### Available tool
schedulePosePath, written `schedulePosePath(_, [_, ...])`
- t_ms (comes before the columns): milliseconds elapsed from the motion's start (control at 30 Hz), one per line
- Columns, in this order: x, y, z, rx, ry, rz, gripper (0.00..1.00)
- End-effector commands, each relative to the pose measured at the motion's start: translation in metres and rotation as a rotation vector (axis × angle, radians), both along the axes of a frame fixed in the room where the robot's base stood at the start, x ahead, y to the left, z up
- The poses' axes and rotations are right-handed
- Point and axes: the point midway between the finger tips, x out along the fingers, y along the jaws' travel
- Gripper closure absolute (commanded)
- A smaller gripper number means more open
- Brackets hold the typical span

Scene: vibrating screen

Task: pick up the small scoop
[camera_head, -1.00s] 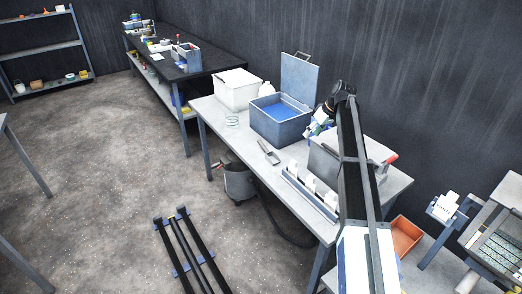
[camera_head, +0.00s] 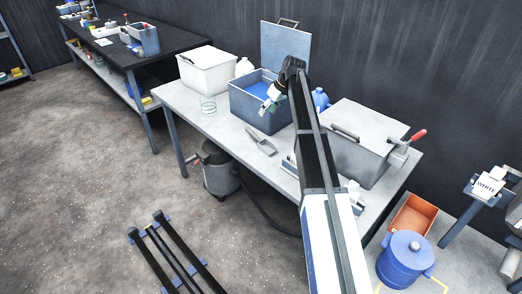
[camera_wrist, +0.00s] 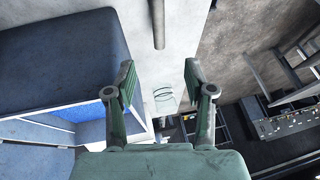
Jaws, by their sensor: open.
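The small grey scoop (camera_head: 262,143) lies on the white-topped table (camera_head: 180,98), in front of the blue box. My gripper (camera_head: 268,104) is above the front of the blue box, up and slightly right of the scoop in the head view. In the wrist view my gripper (camera_wrist: 160,85) is open, its two green fingers apart with nothing held between them. A grey rod (camera_wrist: 158,25) enters from the top edge there; I cannot tell whether it is the scoop's handle.
The open blue box (camera_head: 257,108) has a raised lid (camera_head: 286,46). A white bin (camera_head: 207,72) stands left of it and a grey lidded box (camera_head: 352,150) right. Wire rings (camera_head: 208,107) lie on the table. A bucket (camera_head: 219,175) stands below.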

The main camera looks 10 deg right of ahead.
Motion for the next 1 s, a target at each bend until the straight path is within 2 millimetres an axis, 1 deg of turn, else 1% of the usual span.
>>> schedulePosePath(167, [0.005,0.009,-0.020,0.001,0.003,0.001,0.46])
schedulePosePath(500, [0.020,0.032,-0.079,0.001,0.003,0.001,0.46])
schedulePosePath(600, [0.024,0.038,-0.093,0.000,0.002,0.002,0.46])
schedulePosePath(700, [0.026,0.041,-0.102,0.000,0.001,0.001,0.46])
schedulePosePath(1000, [0.030,0.045,-0.114,0.000,0.001,0.001,0.46])
